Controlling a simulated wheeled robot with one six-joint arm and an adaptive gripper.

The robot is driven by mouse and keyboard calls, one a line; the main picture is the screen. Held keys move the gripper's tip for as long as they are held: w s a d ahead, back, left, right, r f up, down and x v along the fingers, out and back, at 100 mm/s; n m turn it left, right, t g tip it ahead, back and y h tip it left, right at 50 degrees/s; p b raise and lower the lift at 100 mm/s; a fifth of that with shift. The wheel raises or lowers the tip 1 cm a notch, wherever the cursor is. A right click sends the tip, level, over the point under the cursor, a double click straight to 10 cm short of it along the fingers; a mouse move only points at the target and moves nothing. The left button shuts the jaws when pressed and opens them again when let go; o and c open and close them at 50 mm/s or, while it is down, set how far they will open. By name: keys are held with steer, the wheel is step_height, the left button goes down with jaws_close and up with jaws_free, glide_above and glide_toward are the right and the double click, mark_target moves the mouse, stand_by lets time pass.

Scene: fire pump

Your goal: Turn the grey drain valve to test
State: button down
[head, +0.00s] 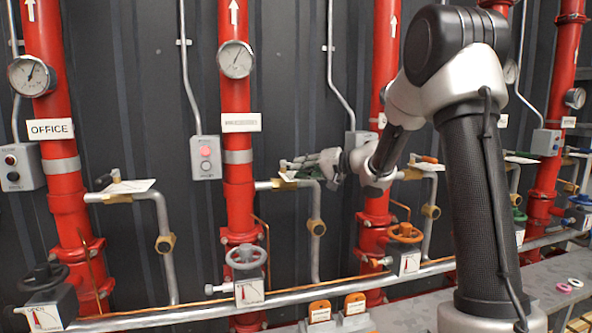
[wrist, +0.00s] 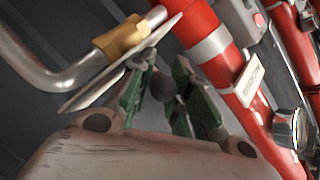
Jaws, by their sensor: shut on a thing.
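The grey drain valve is on the branch pipe to the right of the second red riser. In the head view its white plate (head: 284,184) shows beside the brass fitting, and its handle is largely hidden by my gripper (head: 300,164). In the wrist view my gripper (wrist: 161,78) has its green-padded fingers closed around the valve's dark grey round handle end (wrist: 162,86). The plate (wrist: 120,63) and brass valve body (wrist: 122,38) lie just beyond the fingers. The plate's markings cannot be read, so the handle's setting cannot be told.
The second riser (head: 236,110) with its gauge (head: 235,59) stands left of my gripper. A grey handwheel (head: 246,256) is below. Another drain branch with an orange handle (head: 428,159) is to the right, partly behind my arm.

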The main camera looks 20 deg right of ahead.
steer(key=shift+w+d+n+g+y, duration=0.5)
steer(key=shift+d+n+g+y, duration=0.25)
steer(key=shift+n+g, duration=0.3)
steer(key=shift+w+d+n+g+y, duration=0.5)
steer(key=shift+d+n+g+y, duration=0.25)
steer(key=shift+n+g, duration=0.25)
steer(key=c, duration=1.3)
jaws_free()
steer(key=v, duration=1.2)
steer(key=shift+w, duration=0.15)
steer(key=shift+d, duration=0.1)
